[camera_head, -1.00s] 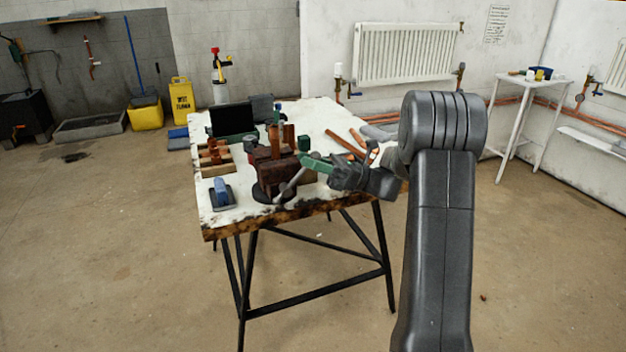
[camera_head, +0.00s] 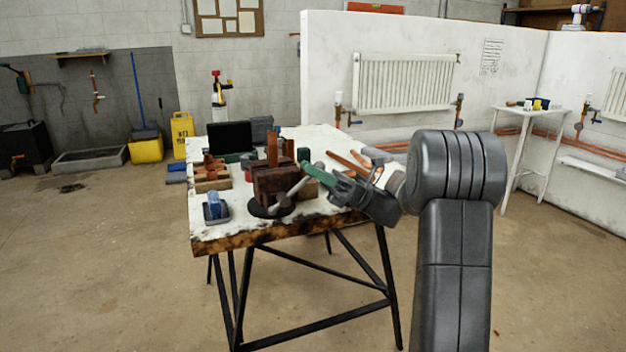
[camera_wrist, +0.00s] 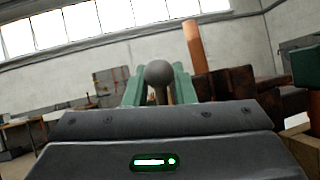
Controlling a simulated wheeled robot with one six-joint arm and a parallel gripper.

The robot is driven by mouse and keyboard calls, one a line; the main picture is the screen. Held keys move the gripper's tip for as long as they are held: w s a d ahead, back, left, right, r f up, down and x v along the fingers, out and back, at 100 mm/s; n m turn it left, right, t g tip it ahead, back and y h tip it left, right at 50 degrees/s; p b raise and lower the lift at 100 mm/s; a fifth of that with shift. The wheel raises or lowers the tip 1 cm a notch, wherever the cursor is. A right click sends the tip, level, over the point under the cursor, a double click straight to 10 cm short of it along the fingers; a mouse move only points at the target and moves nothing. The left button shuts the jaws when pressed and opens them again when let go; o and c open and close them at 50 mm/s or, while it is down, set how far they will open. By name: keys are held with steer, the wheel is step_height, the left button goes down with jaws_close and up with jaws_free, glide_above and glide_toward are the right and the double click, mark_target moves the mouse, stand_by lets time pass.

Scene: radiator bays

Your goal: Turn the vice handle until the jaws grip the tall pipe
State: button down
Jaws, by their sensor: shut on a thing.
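The rusty brown vice (camera_head: 271,184) stands on the bench near its front edge. The tall copper pipe (camera_head: 272,150) stands upright at its jaws; I cannot tell whether they touch it. The grey vice handle (camera_head: 294,190) slants up to the right from the vice's front. My gripper (camera_head: 312,170) is at the handle's upper end, its green fingers shut on it. In the wrist view the handle's ball end (camera_wrist: 158,73) sits between the fingers (camera_wrist: 157,90), with the tall pipe (camera_wrist: 195,46) and vice (camera_wrist: 236,86) behind to the right.
On the bench (camera_head: 212,240), a blue-handled tool (camera_head: 215,207) lies left of the vice and a wooden rack (camera_head: 210,180) behind it. Loose copper pipes (camera_head: 345,163) lie at the right, near my arm. A dark box (camera_head: 230,137) stands at the back. Open floor surrounds the bench.

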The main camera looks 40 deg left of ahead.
steer(key=shift+w+d+f+g+y+b, duration=0.15)
steer(key=shift+d+f+g+y+b, duration=0.15)
steer(key=shift+g+y+b, duration=0.15)
stand_by(0.9)
steer(key=c, duration=1.6)
jaws_free()
steer(key=shift+o, duration=0.5)
steer(key=shift+d+r, duration=0.1)
steer(key=shift+d, duration=0.1)
steer(key=shift+f, duration=0.2)
